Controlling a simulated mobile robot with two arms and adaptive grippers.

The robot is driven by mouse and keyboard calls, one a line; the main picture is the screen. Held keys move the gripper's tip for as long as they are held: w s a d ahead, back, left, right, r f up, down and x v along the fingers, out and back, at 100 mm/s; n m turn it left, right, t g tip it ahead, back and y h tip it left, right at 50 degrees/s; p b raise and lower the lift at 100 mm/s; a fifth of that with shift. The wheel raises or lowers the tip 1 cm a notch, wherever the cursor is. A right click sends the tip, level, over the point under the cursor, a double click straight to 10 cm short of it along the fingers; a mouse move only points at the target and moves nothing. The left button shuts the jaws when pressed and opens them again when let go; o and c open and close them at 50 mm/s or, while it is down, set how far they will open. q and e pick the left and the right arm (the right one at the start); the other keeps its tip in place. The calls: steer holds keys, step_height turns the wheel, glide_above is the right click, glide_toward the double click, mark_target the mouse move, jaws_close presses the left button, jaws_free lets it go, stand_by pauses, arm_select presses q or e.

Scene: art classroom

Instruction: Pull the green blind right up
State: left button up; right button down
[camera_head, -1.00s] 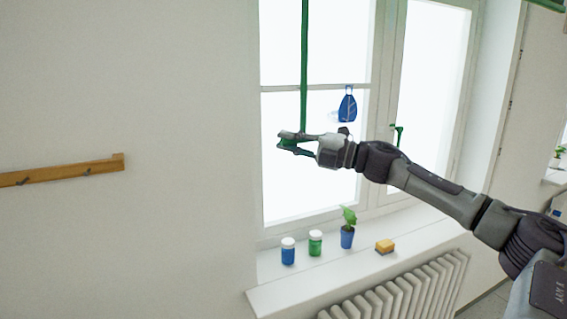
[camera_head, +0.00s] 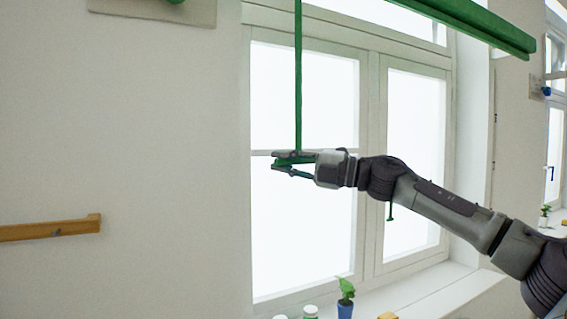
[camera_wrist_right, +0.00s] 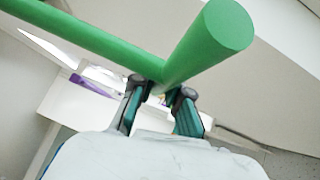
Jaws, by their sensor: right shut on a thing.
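The green blind (camera_head: 440,22) is a slim green bar above the window, its end sticking out at the upper right in the head view. A thin green pull rod (camera_head: 298,80) hangs at the window's left part. My right gripper (camera_head: 280,165) is shut on the lower end of this rod, just below the window's crossbar. In the right wrist view the fingers (camera_wrist_right: 160,105) close on the green rod (camera_wrist_right: 105,42), and a thick round green end (camera_wrist_right: 215,40) points towards the camera. My left gripper is not in view.
The white sill (camera_head: 400,296) below holds a potted plant (camera_head: 346,292), jars (camera_head: 310,312) and a yellow sponge (camera_head: 388,316).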

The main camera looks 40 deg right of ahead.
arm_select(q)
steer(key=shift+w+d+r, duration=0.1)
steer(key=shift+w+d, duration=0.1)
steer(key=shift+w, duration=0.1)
arm_select(e)
steer(key=shift+s+d+r, duration=0.15)
steer(key=shift+r, duration=0.35)
steer(key=c, duration=1.1)
jaws_free()
steer(key=shift+f, duration=0.1)
steer(key=shift+c, duration=0.2)
steer(key=shift+f, duration=0.1)
steer(key=shift+v, duration=2.1)
glide_toward(305, 161)
steer(key=a, duration=0.3)
